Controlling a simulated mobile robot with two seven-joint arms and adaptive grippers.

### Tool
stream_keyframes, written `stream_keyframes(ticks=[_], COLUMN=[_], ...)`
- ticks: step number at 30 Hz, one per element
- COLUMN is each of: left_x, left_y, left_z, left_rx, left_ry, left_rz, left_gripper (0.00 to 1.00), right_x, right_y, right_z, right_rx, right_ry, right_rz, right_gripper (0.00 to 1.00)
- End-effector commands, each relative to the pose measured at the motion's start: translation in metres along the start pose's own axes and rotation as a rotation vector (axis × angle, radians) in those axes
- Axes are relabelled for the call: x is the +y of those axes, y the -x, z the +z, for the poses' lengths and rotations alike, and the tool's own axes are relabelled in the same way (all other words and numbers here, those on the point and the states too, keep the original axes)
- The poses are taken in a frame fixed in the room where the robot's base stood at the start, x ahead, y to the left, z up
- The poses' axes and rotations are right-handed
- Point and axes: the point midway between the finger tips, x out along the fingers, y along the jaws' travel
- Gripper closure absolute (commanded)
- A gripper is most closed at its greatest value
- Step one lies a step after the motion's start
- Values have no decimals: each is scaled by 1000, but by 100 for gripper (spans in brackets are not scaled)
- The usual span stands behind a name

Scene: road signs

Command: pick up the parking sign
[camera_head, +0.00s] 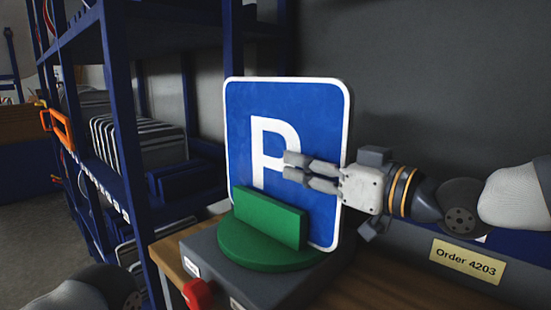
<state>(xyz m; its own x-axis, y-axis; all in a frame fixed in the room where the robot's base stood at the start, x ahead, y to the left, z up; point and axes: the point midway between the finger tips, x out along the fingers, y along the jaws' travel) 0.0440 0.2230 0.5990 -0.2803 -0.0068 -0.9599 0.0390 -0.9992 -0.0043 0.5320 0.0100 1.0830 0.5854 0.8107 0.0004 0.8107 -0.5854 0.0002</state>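The parking sign (248,120) is a blue square panel with a white border and a white P. It stands upright, slightly tilted, in a green holder (262,255) on a grey block. My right gripper (289,167) comes in from the right, with both fingers in front of the sign's face and over part of the P. A narrow gap shows between its fingers, and nothing is seen between them. Whether the fingers touch the sign cannot be told. My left gripper is out of view; only a dark part of my arm shows at the lower left.
The grey block (225,272) with a red part (198,294) sits on a wooden table (350,284). A blue shelf rack (122,120) with stacked panels stands at left. An "Order 4203" label (466,261) is on a blue bin at right. A dark wall is behind.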

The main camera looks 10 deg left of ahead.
Motion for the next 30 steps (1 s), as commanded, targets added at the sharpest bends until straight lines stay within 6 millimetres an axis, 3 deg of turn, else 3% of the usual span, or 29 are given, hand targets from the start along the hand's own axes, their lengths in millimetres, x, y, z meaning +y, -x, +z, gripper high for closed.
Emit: stream_keyframes(ticks=[2,6,19,30], left_x=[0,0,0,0], left_y=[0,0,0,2], left_z=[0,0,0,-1], left_rx=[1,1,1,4], left_ry=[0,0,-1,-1], left_rz=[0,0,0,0], left_gripper=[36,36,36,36], right_x=[0,0,0,0], right_y=[0,1,1,1], right_z=[0,0,-5,-84], right_rx=[0,0,5,8], right_ry=[0,0,2,4], right_rz=[0,0,0,0], right_gripper=[74,100,100,100])
